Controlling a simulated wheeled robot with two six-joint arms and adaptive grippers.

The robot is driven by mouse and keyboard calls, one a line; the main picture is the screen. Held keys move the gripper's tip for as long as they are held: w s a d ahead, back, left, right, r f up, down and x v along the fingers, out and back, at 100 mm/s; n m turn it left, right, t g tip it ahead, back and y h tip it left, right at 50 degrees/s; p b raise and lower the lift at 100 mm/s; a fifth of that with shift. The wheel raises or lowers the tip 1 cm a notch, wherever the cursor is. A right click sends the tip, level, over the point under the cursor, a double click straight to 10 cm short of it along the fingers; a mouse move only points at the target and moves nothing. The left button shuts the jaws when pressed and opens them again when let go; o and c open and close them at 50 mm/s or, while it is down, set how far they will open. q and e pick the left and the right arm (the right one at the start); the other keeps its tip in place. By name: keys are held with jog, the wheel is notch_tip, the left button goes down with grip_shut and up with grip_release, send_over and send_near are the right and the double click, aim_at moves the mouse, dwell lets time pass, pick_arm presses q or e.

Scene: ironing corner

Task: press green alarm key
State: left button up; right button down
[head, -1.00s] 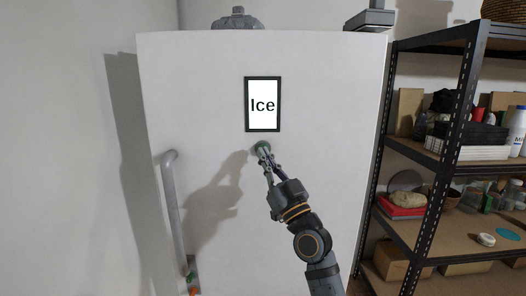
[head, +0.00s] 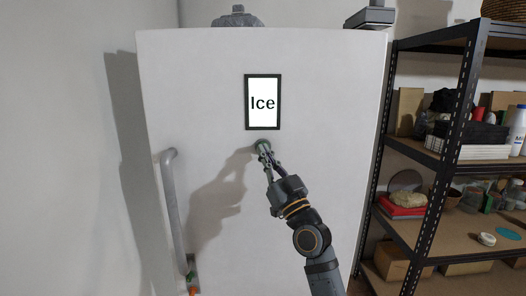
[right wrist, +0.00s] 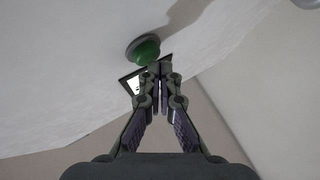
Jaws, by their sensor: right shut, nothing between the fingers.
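A round green key (head: 262,144) sits on the front of a large white cabinet (head: 330,90), just below a framed screen (head: 263,102) that reads "Ice". In the right wrist view the key is a green dome (right wrist: 146,50) in a dark round collar. My right gripper (head: 265,153) is shut and empty, its fingertips at the key's lower edge. In the right wrist view the fingertips (right wrist: 159,70) lie just beside and below the dome; I cannot tell whether they touch it. My left gripper is not in view.
A grey vertical handle (head: 172,210) stands out at the left of the cabinet front. A small green piece (head: 191,275) and an orange one (head: 193,291) are near its lower end. A black-framed shelf (head: 432,190) with boxes and bottles stands at the right.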

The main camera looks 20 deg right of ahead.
jog(key=shift+w+d+b, duration=0.15)
jog(key=shift+w+b, duration=0.25)
jog(key=shift+w, duration=0.05)
dwell(0.7)
dwell(0.4)
jog(key=shift+s+a, duration=0.25)
jog(key=shift+s, duration=0.6)
jog(key=shift+p, duration=0.3)
jog(key=s, duration=0.1)
jog(key=s+a, duration=0.1)
jog(key=s, duration=0.2)
jog(key=shift+s+a, duration=0.25)
jog(key=shift+s, duration=0.1)
jog(key=shift+f, duration=0.1)
